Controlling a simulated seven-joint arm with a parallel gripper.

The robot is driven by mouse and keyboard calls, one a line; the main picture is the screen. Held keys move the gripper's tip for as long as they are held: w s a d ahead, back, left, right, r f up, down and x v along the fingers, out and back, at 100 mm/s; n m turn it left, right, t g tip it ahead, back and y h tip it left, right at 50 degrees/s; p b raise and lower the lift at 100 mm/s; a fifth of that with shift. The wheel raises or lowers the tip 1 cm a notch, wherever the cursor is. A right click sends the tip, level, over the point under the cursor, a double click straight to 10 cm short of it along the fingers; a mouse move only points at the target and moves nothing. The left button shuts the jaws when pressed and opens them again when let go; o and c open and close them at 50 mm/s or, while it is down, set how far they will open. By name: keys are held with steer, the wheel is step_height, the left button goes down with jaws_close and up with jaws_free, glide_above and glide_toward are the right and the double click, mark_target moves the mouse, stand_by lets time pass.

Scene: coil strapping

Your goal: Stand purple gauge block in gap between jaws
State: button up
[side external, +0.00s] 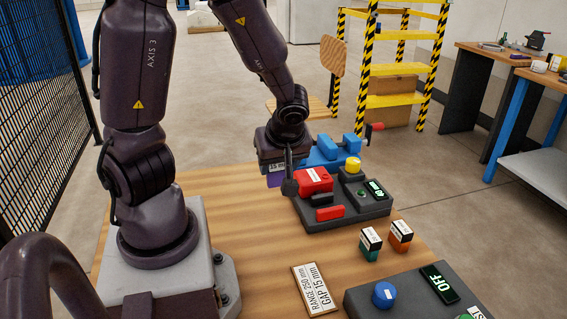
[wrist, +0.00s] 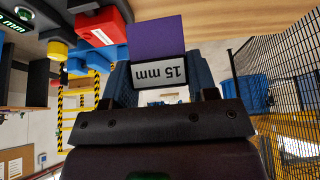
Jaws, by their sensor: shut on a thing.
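My gripper (side external: 277,172) is shut on the purple gauge block (wrist: 157,36), which has a white "15 mm" label on its end. In the side view the block (side external: 275,181) hangs below the fingers, left of the red jaw (side external: 314,180), partly hidden by my gripper. The blue jaw (side external: 326,153) is behind the red one, on a dark base (side external: 350,212). In the wrist view the red jaw (wrist: 104,27) and blue part (wrist: 97,62) lie left of the block. The gap between the jaws is not clearly seen.
The base has a yellow knob (side external: 353,164) and a lit display (side external: 375,189). Green (side external: 370,243) and orange (side external: 400,236) labelled blocks stand in front. A placard (side external: 315,288) reads "RANGE 250 mm GAP 15 mm". A control box (side external: 415,298) shows "OFF". Bare table lies left of the base.

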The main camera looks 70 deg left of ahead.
steer(key=w+a+f+y, duration=0.1)
steer(key=w+a+y, duration=0.15)
steer(key=w, duration=0.35)
steer(key=y, duration=0.1)
glide_above(323, 197)
steer(key=d, duration=0.3)
step_height(323, 197, down, 3)
steer(key=shift+a+r, duration=0.1)
steer(key=shift+f, duration=4.35)
steer(key=shift+f, duration=0.2)
